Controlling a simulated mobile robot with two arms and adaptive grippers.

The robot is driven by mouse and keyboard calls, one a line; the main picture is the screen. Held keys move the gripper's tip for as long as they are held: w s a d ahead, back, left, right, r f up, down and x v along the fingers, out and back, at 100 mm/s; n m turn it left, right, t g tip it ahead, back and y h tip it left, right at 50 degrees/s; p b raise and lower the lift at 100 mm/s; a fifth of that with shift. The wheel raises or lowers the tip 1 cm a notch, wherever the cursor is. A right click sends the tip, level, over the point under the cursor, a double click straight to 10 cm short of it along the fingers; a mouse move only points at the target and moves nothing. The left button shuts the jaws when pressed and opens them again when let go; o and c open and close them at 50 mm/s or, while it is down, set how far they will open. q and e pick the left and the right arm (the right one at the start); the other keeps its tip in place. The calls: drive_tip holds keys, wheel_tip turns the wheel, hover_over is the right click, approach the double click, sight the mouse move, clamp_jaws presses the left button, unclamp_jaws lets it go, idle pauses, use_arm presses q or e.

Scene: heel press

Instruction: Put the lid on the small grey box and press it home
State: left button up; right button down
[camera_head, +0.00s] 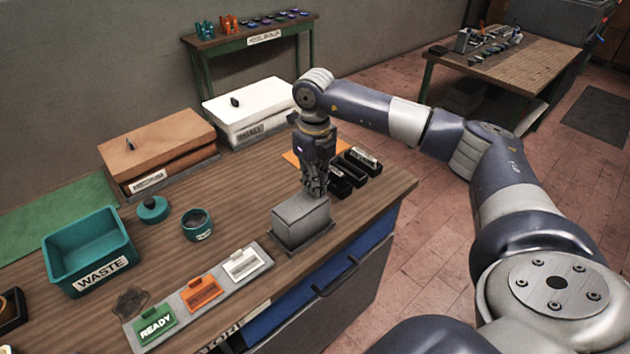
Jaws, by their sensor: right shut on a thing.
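The small grey box (299,232) stands on a dark base plate near the front right edge of the wooden workbench. Its light grey lid (292,213) lies over the top of the box. My right gripper (315,192) points down at the far right part of the lid and is shut on it. The fingers hide the place where they grip. I cannot tell whether the lid is fully seated or slightly raised at the back. My left gripper is not in view.
Black bins (355,172) stand just behind the gripper. A strip with green, orange and white tags (202,293) lies left of the box. A teal pot (197,225), its round lid (152,208) and a waste bin (88,250) stand further left. Two large lidded boxes are behind.

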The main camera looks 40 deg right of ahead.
drive_tip(key=shift+s+f, duration=0.15)
drive_tip(key=shift+f, duration=0.25)
idle(0.7)
drive_tip(key=c, duration=1.6)
unclamp_jaws()
drive_tip(key=shift+a, duration=0.1)
drive_tip(key=o, duration=0.5)
drive_tip(key=shift+r, duration=0.1)
drive_tip(key=shift+r, duration=0.1)
drive_tip(key=shift+r+p, duration=2.15)
drive_tip(key=shift+r, duration=1.3)
drive_tip(key=shift+f, duration=0.1)
